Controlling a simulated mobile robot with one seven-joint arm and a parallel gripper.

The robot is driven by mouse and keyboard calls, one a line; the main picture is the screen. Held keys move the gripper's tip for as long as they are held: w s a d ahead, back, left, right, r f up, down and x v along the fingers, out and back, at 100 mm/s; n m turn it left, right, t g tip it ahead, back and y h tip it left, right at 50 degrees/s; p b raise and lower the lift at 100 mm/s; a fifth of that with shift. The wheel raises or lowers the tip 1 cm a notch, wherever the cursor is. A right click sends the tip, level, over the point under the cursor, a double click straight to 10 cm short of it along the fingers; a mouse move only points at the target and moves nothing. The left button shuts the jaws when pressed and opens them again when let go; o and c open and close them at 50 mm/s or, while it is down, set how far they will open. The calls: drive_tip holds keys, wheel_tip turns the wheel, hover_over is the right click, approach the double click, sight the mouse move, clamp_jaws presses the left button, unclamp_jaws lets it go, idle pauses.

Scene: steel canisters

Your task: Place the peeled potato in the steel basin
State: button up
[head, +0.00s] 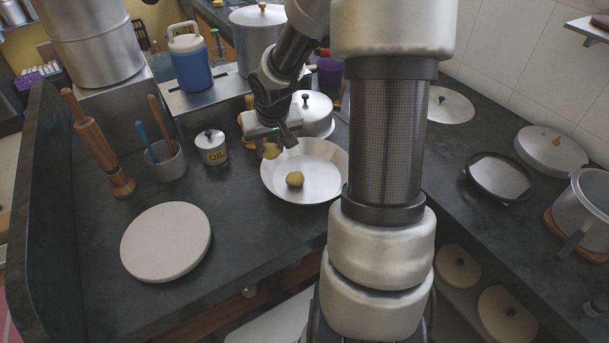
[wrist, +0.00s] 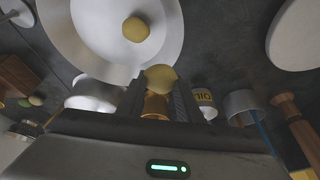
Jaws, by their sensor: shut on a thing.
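The steel basin (head: 325,164) is a wide, shallow metal bowl on the dark counter. One yellowish potato (head: 294,180) lies in it; the same potato shows in the wrist view (wrist: 136,29). My gripper (head: 274,143) is shut on a second yellowish potato (head: 271,151), which sits between the fingers in the wrist view (wrist: 160,76). The held potato is at the basin's far left rim in the head view; its exact height above the rim is unclear. I cannot tell from their look which potato is the peeled one.
The OIL canister (head: 211,147) and a utensil pot (head: 165,160) stand left of the basin. A round white board (head: 166,241) lies in front left. A lidded pot (head: 312,114) stands close behind the basin. The counter between board and basin is clear.

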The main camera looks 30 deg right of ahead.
drive_tip(key=m+p, duration=0.1)
drive_tip(key=m, duration=0.1)
hover_over(317, 169)
drive_tip(key=s+a, duration=0.1)
drive_tip(key=shift+h, duration=0.4)
drive_tip(key=f+b, duration=0.1)
drive_tip(key=f, duration=0.2)
drive_tip(key=f+b, duration=0.1)
drive_tip(key=f, duration=0.2)
drive_tip(key=f+b, duration=0.1)
drive_tip(key=f, duration=0.2)
drive_tip(key=shift+s+d+f, duration=0.15)
drive_tip(key=shift+d+f, duration=0.1)
drive_tip(key=shift+f, duration=0.1)
drive_tip(key=shift+f, duration=0.2)
drive_tip(key=o, duration=1.2)
